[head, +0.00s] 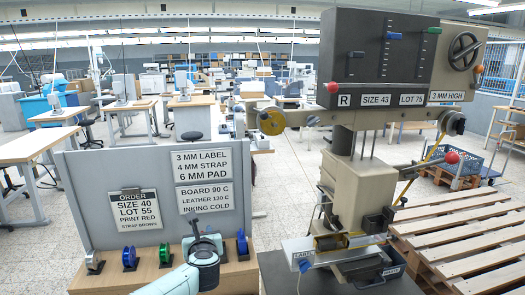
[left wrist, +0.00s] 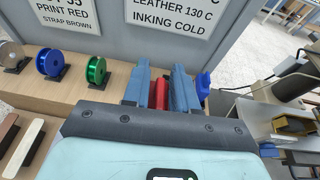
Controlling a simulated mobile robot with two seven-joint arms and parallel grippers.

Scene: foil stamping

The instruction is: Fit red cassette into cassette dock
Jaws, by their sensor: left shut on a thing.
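My left gripper (head: 201,249) is over the wooden bench in front of the grey board. In the left wrist view its two blue-grey fingers (left wrist: 160,82) are shut on a red piece, which I take for the red cassette (left wrist: 160,95). Most of the cassette is hidden between the fingers. In the head view my own arm and gripper hide it. The stamping machine (head: 352,190) stands to the right, with a yellow roll (head: 271,121) on its left side. I cannot tell which part is the cassette dock. My right gripper is not in view.
On the bench (head: 150,275) stand a silver spool (head: 94,263), a blue spool (head: 129,258), a green spool (head: 165,255) and, right of my gripper, another blue spool (head: 242,244). The board behind carries several signs. A wooden pallet (head: 460,235) lies right of the machine.

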